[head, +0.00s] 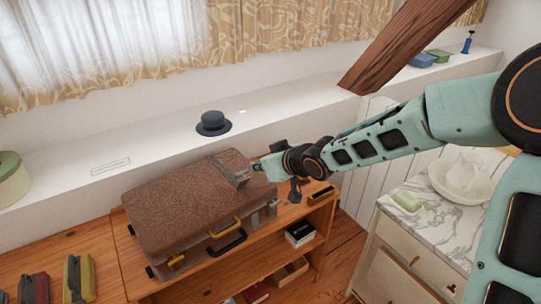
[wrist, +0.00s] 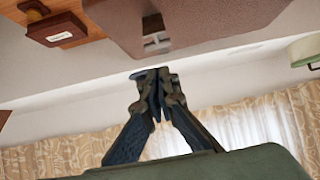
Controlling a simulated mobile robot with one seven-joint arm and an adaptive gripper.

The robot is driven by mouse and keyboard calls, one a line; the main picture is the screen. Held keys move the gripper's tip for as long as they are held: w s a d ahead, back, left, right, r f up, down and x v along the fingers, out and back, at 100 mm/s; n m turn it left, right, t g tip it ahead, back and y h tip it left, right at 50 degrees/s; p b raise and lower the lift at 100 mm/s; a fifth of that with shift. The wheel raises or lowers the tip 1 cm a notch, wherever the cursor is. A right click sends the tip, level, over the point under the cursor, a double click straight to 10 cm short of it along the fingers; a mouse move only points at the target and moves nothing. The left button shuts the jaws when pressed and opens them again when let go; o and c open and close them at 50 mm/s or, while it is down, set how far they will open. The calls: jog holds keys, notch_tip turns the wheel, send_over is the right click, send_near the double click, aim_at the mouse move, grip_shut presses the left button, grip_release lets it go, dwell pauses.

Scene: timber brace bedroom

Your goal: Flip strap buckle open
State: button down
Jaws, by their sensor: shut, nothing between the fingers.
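A metal buckle (wrist: 156,42) with a dark upper part sits at the suitcase's edge in the wrist view. Whether it is open or shut I cannot tell. My gripper (wrist: 152,76) is shut and empty, its fingertips just below the buckle in that picture, apparently apart from it. In the head view my gripper (head: 256,168) is at the suitcase's right side.
A dark hat (head: 213,123) stands on the white ledge behind the suitcase. A green round box (head: 12,178) is at the far left. A timber brace (head: 405,42) slants above my arm. A marble-topped cabinet (head: 440,215) holds a white basin (head: 468,178).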

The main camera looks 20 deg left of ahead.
jog(key=r+p+v, duration=0.1)
jog(key=p+v, duration=0.2)
jog(key=v, duration=0.3)
jog(key=shift+r, duration=0.4)
jog(key=shift+a, duration=0.15)
